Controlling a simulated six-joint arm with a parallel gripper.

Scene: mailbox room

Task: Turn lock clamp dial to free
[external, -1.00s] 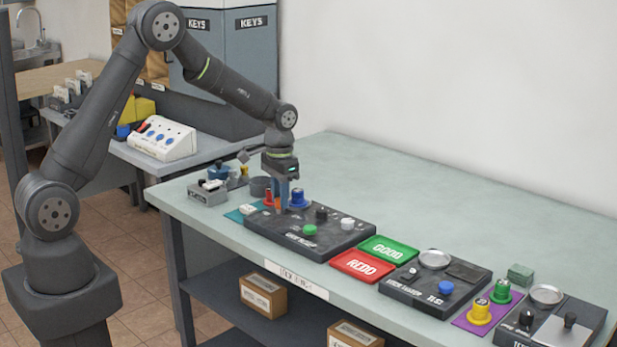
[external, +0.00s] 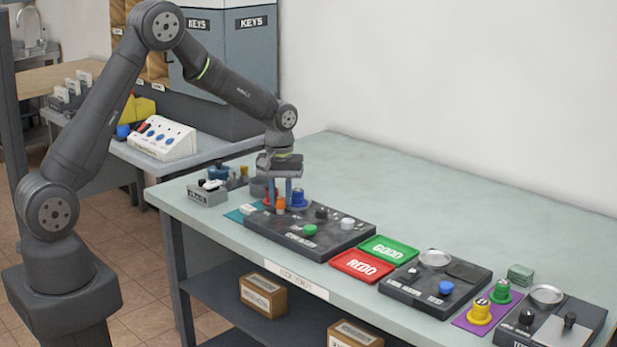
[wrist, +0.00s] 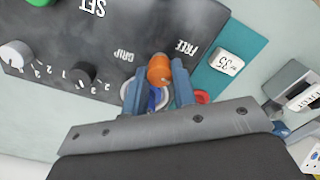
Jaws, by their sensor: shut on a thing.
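The clamp dial (wrist: 159,68) is a small orange knob on the dark panel, between the GRIP and FREE labels. It also shows in the external view (external: 281,204). My gripper (wrist: 160,76) points down with its two blue-grey fingers closed on opposite sides of the dial. In the external view my gripper (external: 281,198) is at the far left end of the panel. The FREE label (wrist: 186,48) and GRIP label (wrist: 124,56) both show in the wrist view. The fingers hide the dial's sides, and I cannot tell which mark it points to.
The dark panel (external: 338,236) also bears a green button (external: 309,230), a black knob (external: 321,213) and a white knob (external: 347,224). A blue cylinder (external: 298,197) stands close behind my fingers. Red REDO (external: 363,266) and green GOOD (external: 388,249) trays lie right. The table's back is clear.

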